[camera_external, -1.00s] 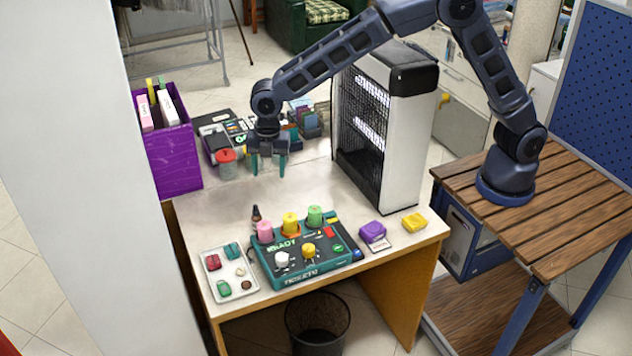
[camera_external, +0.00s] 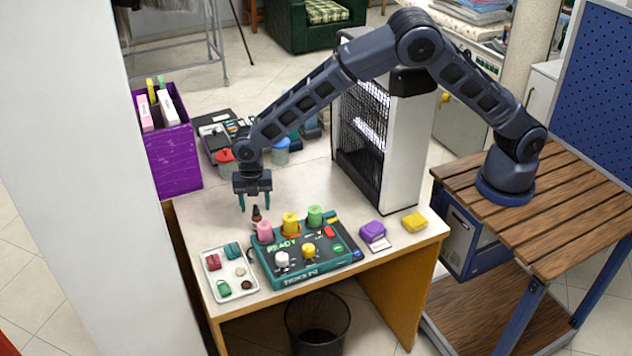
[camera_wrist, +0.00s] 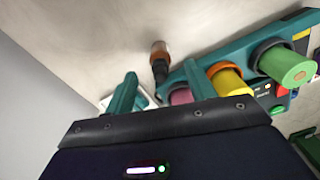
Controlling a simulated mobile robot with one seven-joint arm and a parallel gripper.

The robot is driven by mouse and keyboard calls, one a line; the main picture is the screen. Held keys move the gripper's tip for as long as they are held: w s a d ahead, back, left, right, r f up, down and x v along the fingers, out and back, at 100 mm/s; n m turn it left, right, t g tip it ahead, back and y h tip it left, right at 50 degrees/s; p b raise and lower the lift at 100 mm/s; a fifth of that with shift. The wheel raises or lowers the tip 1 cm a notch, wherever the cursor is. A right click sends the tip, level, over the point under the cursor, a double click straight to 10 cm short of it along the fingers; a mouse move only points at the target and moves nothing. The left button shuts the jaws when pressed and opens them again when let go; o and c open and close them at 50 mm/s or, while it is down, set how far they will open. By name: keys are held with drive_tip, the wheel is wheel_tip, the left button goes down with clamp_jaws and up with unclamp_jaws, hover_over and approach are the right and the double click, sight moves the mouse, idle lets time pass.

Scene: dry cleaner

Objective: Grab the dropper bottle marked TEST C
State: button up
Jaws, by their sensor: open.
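A small dark dropper bottle (camera_external: 256,213) stands on the table behind the pink cylinder of the teal device. In the wrist view the brown bottle with its black top (camera_wrist: 159,58) shows just beyond and between my fingers; no label can be read. My gripper (camera_external: 255,205) is open and empty, pointing down above the bottle, its fingers appearing to either side of it. In the wrist view my teal fingers (camera_wrist: 160,88) are apart. I cannot tell the exact height between fingertips and bottle.
The teal device (camera_external: 305,268) bears pink, yellow and green cylinders close to the bottle. A white tray (camera_external: 211,277) of small items lies left of it. A black-and-white heater-like unit (camera_external: 405,150) and purple box (camera_external: 172,160) stand farther off.

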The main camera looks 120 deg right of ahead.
sight(256, 210)
drive_tip(key=shift+f, duration=2.75)
drive_tip(key=c, duration=1.1)
